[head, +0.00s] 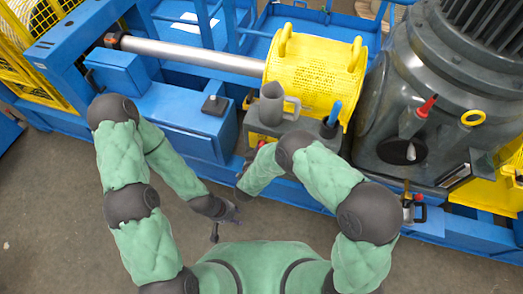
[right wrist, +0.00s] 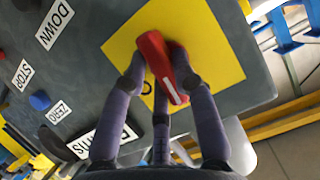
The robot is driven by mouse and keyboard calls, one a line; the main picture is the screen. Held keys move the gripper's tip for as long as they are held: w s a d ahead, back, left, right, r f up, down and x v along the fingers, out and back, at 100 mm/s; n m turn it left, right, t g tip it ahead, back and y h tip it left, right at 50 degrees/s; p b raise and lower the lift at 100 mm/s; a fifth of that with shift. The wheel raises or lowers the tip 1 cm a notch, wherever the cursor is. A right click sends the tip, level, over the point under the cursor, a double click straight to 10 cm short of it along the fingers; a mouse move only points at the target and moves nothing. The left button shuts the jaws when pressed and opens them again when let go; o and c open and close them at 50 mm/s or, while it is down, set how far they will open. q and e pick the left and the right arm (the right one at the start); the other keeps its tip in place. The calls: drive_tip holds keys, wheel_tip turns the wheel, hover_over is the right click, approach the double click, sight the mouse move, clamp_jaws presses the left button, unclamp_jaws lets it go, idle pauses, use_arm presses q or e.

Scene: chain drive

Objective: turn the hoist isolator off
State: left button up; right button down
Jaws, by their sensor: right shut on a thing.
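In the right wrist view, a red handle (right wrist: 160,62), which looks like the hoist isolator, stands on a yellow square plate (right wrist: 205,40) on a dark grey panel (right wrist: 85,70). My right gripper (right wrist: 168,75) has its fingers on both sides of the handle and is shut on it. The handle lies tilted across the picture. A label beside the plate is partly hidden by a finger. In the head view my right gripper (head: 242,186) is small at the blue frame's front edge, and the handle cannot be made out. My left gripper (head: 225,223) hangs lower, apart from the machine, its fingers spread and empty.
The panel also carries DOWN and STOP labels and a blue button (right wrist: 40,100). Floor at lower left is clear.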

drive_tip(key=shift+r+n+h, duration=0.1)
drive_tip(key=shift+n+h, duration=0.2)
idle(0.4)
drive_tip(key=c, duration=1)
unclamp_jaws()
drive_tip(key=v, duration=0.7)
drive_tip(key=shift+s+a+r, duration=0.15)
